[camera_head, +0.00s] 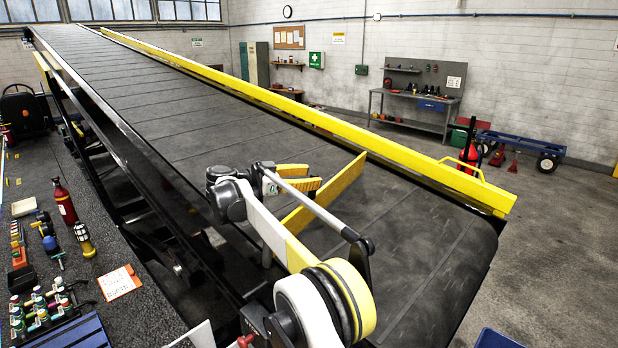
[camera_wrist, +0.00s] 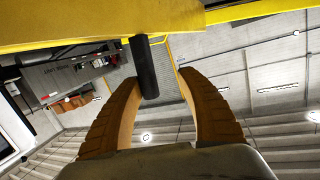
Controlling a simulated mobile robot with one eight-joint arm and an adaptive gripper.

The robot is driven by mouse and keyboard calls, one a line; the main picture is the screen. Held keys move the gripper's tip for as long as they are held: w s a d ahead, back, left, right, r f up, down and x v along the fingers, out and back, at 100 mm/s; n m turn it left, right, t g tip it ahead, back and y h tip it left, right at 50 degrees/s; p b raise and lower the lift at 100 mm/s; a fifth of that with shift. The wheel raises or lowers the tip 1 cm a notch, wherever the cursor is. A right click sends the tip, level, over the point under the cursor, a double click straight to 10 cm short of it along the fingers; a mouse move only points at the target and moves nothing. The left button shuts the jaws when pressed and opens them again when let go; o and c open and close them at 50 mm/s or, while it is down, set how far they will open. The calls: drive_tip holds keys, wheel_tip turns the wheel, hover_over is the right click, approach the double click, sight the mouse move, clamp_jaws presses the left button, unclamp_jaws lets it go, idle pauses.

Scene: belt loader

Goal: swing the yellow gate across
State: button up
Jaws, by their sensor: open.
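The yellow gate (camera_head: 338,187) is a flat upright board standing at an angle over the near end of the dark belt. My gripper (camera_head: 314,177) is at its left side, with its yellow-orange fingers pointing towards it. In the wrist view, a broad yellow panel (camera_wrist: 90,25), which looks like the gate, crosses the top. A black round handle (camera_wrist: 147,72) extends from it between the fingers of my gripper (camera_wrist: 160,76). The fingers are open, one on each side of the handle, with gaps visible. My arm hides part of the gate's near end in the head view.
The wide belt (camera_head: 400,215) slopes up to the far left. A yellow rail (camera_head: 330,115) runs along its far side. A dark bench with an extinguisher (camera_head: 64,203), a torch (camera_head: 84,240) and several small valves stands at left. The belt right of the gate is clear.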

drive_tip(key=v, duration=1.2)
